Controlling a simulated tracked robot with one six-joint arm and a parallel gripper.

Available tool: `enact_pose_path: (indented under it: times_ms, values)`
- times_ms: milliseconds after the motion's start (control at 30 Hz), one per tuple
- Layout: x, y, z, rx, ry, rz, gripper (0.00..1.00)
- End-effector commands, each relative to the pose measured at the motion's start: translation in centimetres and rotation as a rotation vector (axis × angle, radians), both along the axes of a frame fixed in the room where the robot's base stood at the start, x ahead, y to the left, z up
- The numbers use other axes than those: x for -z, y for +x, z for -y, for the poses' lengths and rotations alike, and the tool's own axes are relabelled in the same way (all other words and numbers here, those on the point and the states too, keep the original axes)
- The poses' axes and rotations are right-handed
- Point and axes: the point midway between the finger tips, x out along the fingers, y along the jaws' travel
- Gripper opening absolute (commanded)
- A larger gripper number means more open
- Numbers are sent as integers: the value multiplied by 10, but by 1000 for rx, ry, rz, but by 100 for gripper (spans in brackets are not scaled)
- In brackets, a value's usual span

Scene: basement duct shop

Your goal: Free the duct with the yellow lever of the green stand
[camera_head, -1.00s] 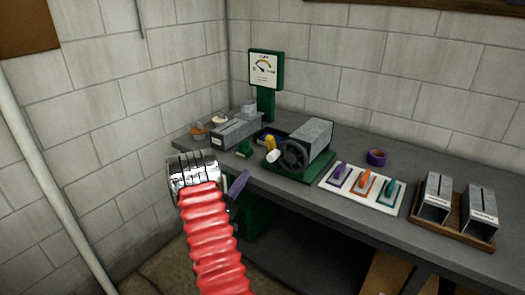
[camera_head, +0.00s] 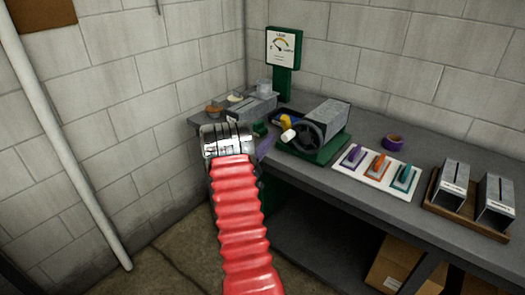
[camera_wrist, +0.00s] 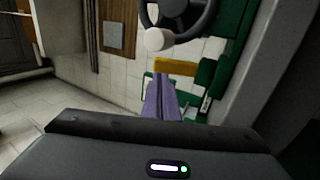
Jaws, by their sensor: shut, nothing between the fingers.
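A grey duct (camera_head: 327,113) lies on the green stand (camera_head: 318,150) on the bench, with a dark handwheel (camera_head: 304,140) and its white knob (camera_head: 288,135) at the near end. The yellow lever (camera_head: 287,121) stands left of the wheel. The wrist view also shows the yellow lever (camera_wrist: 176,66), lying across just beyond my fingertips, with the white knob (camera_wrist: 158,39) close by. My gripper (camera_head: 268,141) has purple fingers, shut and empty, at the bench's front edge left of the stand. In the wrist view its fingers (camera_wrist: 160,82) point toward the lever; I cannot tell whether they touch it.
A white board (camera_head: 373,183) with purple, orange and teal handles, purple tape (camera_head: 392,143) and a wooden tray (camera_head: 460,219) holding two ducts fill the right side.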

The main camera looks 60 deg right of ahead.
Motion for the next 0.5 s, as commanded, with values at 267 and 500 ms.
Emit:
enact_pose_path:
  times_ms: [267, 500]
  values:
    - [-19, -7, 38, 1, -2, 1, 0]
    - [-27, -9, 56, -1, -2, 0, 0]
